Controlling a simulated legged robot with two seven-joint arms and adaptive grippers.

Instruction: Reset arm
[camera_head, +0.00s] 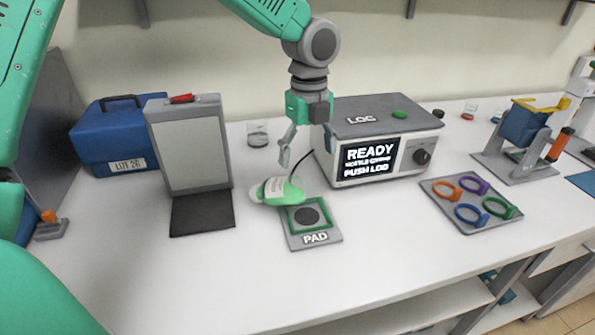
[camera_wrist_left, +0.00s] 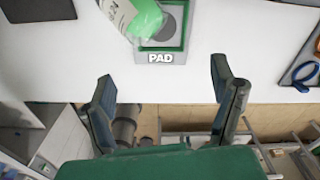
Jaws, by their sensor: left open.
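My left gripper (camera_head: 287,147) hangs at the end of the arm in the head view, fingers down, in front of the logger box. It is open and empty. In the left wrist view its two fingers (camera_wrist_left: 161,70) are spread wide with nothing between them. A white and green bottle-like object (camera_head: 270,190) lies tilted at the back left of the pad (camera_head: 318,239), below and apart from the fingers. The same object (camera_wrist_left: 133,16) shows at the top of the left wrist view, over the left side of the pad (camera_wrist_left: 170,59). My right gripper is not in view.
The logger box (camera_head: 368,128) reads READY and PUSH LOG. A panel stand (camera_head: 190,150) and blue case (camera_head: 108,145) are left. A tray (camera_head: 474,221) with coloured rings and a blue-yellow device (camera_head: 524,124) are right. The front table (camera_head: 190,285) is clear.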

